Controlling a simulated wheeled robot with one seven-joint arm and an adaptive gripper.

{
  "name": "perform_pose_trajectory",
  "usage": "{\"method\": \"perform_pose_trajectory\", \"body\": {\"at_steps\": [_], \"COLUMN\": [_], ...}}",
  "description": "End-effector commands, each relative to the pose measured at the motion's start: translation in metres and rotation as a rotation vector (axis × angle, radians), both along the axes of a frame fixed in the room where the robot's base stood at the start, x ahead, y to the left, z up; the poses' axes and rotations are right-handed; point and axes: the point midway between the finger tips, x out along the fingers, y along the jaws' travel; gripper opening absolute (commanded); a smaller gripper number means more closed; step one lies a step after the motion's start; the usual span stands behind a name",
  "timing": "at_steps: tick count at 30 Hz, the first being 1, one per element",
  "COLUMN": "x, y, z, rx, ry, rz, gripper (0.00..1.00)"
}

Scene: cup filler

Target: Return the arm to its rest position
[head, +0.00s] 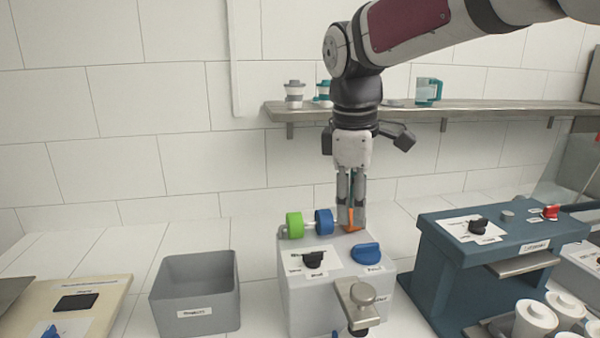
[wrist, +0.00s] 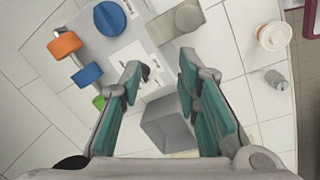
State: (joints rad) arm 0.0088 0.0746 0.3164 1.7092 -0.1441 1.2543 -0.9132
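My gripper (head: 351,215) points straight down above the back right of the pale grey machine (head: 303,300). In the wrist view its two teal-padded fingers (wrist: 158,78) stand wide apart with nothing held between them. In the head view the fingers overlap the orange roller (head: 351,222), hiding part of it; the wrist view shows that orange roller (wrist: 65,45) clear of the fingers, off to the upper left. My arm reaches in from the upper right of the head view and bends down at the wrist.
The machine carries a green roller (head: 294,224), a blue roller (head: 324,221), a black knob (head: 313,259) and a blue knob (head: 366,253). A grey bin (head: 195,316) stands left, a teal machine (head: 450,270) right. A shelf (head: 460,113) with cups runs behind my arm.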

Motion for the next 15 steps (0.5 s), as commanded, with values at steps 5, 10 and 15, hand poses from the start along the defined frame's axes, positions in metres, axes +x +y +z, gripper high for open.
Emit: {"method": "perform_pose_trajectory", "body": {"at_steps": [5,10,15], "x": [-0.059,-0.115,-0.168], "y": [-0.035,-0.064,-0.087], "z": [0.007,-0.001,-0.02], "rx": [0.037,0.112,0.221], "ry": [-0.095,-0.176,-0.244], "rz": [-0.293,-0.58,-0.859], "gripper": [0.3,0.3,0.3]}}
